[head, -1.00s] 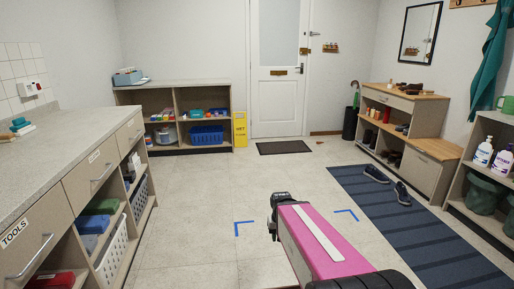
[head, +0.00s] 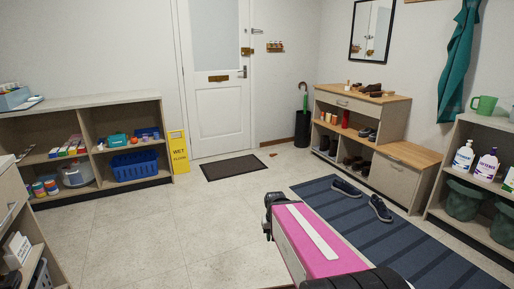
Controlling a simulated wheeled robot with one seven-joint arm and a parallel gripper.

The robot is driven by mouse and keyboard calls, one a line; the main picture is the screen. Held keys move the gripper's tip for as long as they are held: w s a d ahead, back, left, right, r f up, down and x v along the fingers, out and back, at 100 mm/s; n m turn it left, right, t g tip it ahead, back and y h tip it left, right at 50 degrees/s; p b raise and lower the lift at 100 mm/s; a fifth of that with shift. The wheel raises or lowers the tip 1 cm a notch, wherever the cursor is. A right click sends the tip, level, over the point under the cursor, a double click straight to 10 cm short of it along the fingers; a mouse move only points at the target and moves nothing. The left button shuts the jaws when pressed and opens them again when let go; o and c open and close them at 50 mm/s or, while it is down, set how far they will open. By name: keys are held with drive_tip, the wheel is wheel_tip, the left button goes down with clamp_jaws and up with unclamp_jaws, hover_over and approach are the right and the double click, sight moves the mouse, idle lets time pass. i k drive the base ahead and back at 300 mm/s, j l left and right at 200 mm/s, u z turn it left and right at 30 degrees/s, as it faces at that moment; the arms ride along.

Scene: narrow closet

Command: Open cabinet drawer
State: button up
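The wooden-topped shoe cabinet (head: 412,152) stands against the right wall. Its wide upper drawer (head: 346,102) looks shut, with a small dark knob on it. A lower pale front panel (head: 393,178) on its near section also looks closed. At the left edge, part of a grey counter unit shows a drawer front (head: 10,207) with a metal handle, also shut. My gripper (head: 268,207) is at the end of my pink arm, over the floor in the lower middle, apart from every drawer. Its fingers are too small and dark to read.
A blue striped rug (head: 400,232) with dark shoes (head: 380,209) lies before the shoe cabinet. A yellow wet-floor sign (head: 179,151) stands beside the back-left shelf (head: 95,175). A shelf with bottles (head: 470,215) stands at right. The pale floor (head: 150,235) in the middle is clear.

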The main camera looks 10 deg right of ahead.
sight(368, 108)
drive_tip(key=i+l+z, duration=0.2)
drive_tip(key=i+z, duration=0.25)
drive_tip(key=i, duration=0.6)
drive_tip(key=i+j+z, duration=0.2)
drive_tip(key=i+z, duration=0.2)
drive_tip(key=i, duration=0.65)
